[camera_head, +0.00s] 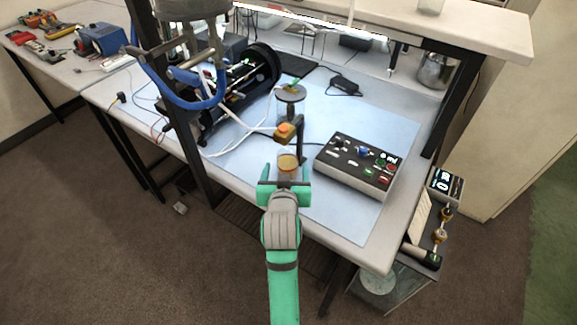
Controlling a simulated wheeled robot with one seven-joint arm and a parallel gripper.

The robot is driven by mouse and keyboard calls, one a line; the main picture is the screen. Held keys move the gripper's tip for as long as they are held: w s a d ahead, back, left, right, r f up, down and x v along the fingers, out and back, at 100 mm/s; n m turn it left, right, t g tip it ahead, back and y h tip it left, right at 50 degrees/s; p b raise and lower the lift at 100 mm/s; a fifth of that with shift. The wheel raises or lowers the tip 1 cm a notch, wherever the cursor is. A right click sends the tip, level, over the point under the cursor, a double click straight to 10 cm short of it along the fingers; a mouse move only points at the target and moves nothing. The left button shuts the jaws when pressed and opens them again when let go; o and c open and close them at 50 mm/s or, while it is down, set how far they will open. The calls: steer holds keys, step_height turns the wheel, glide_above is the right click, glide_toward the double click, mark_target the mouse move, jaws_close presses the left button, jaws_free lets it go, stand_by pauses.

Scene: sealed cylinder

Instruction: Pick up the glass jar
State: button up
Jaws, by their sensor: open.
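My gripper (284,184) is green and reaches in from the front edge of the bench. It is open, with its fingers at the near side of the jar. The fingers and wrist hide the jar's lower part, and I cannot tell whether they touch it.
A black control box (357,166) with buttons stands right of the jar. Behind the jar is a small stand with an orange-topped block (285,131). A black cylindrical apparatus (240,85) with white cables lies at the back left. A dark post rises at the left front.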

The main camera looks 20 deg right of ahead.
mark_target(288, 156)
steer(key=shift+d+x, duration=0.1)
steer(key=shift+x, duration=1.4)
steer(key=shift+d+x, duration=0.15)
steer(key=shift+x, duration=1.35)
steer(key=shift+r, duration=0.15)
steer(key=c, duration=1.3)
steer(key=shift+c, duration=0.3)
steer(key=shift+r, duration=0.15)
